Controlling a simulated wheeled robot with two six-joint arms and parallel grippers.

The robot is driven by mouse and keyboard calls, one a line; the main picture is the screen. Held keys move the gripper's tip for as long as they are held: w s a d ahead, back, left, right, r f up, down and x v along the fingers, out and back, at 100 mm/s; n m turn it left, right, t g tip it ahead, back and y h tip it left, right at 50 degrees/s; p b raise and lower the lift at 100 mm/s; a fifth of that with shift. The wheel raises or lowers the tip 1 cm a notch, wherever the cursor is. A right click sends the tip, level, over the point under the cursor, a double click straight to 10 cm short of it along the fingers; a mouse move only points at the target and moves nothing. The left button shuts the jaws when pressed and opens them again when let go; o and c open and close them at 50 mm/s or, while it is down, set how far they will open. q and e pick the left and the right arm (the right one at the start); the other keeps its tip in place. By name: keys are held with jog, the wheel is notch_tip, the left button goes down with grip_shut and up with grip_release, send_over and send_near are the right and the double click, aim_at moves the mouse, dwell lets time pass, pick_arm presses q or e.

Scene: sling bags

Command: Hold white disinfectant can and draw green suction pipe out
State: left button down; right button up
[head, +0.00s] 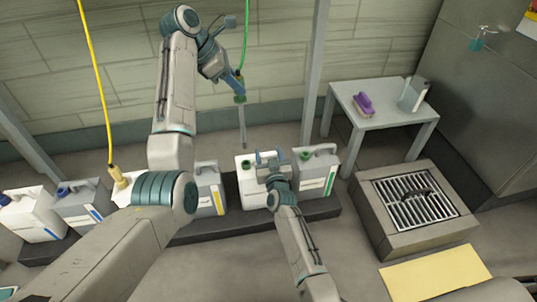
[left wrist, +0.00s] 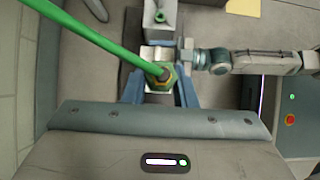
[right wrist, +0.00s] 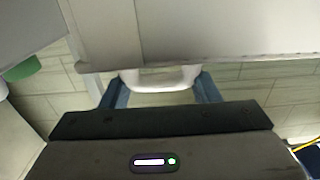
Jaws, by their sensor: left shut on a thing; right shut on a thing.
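The white disinfectant can (head: 253,192) stands on the low dark plinth, with a green neck (head: 246,164) on top. My right gripper (head: 269,162) is shut on its handle, which shows as a white loop (right wrist: 160,78) between the fingers in the right wrist view. My left gripper (head: 238,88) is high above the can, shut on the green fitting of the suction pipe (head: 242,125). The grey tube hangs nearly upright, its lower end close above the can's neck. In the left wrist view the green fitting (left wrist: 160,76) sits between the fingers (left wrist: 160,92).
Several similar cans stand in the row, including one with a green cap (head: 318,175) at right and one with a yellow pipe (head: 118,178) at left. A grey table (head: 385,112) holds a purple brush (head: 364,104). A grated drain block (head: 372,205) stands at right.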

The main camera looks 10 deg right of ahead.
jog(key=o, duration=1.3)
jog(key=shift+c, duration=0.2)
jog(key=shift+s, duration=0.1)
jog(key=s, duration=1.1)
jog(key=shift+s, duration=0.4)
